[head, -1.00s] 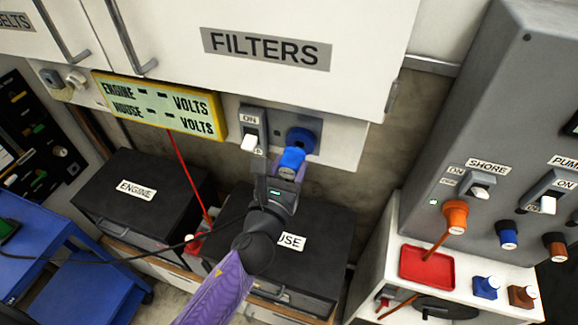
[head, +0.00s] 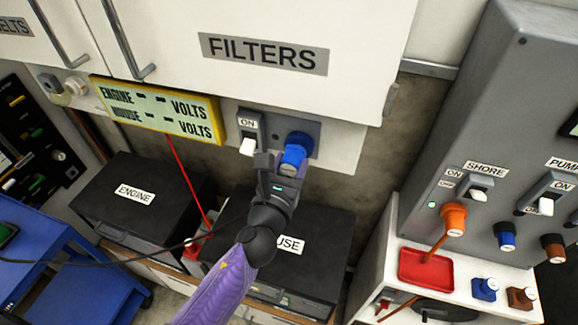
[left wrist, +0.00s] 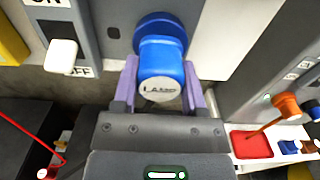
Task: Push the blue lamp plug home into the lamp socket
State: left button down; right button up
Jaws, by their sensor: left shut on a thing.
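The blue lamp plug (head: 292,157) is held between the fingers of my left gripper (head: 280,167), right at the lamp socket's blue ring (head: 301,139). In the left wrist view the plug (left wrist: 162,72) has a white end cap lettered LAMP, and the purple fingers of the gripper (left wrist: 165,88) lie on both sides of it. The socket ring (left wrist: 160,32) shows just behind the plug. The plug looks in line with the socket and touching or nearly touching it; how deep it sits is hidden. My right gripper is not in view.
A white ON/OFF switch (head: 248,147) sits just left of the socket. Above are the FILTERS cabinet (head: 300,30) and a yellow volt meter (head: 160,105). Black ENGINE (head: 130,195) and HOUSE (head: 325,235) boxes stand below. A grey panel (head: 480,120) with other plugs is at right.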

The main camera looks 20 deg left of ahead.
pick_arm(q)
jog(key=shift+w, duration=0.55)
jog(key=shift+c, duration=0.3)
grip_release()
jog(key=shift+s, duration=0.1)
jog(key=s+b, duration=0.1)
jog(key=s, duration=0.8)
jog(key=shift+s+a, duration=0.15)
jog(key=shift+s, duration=0.2)
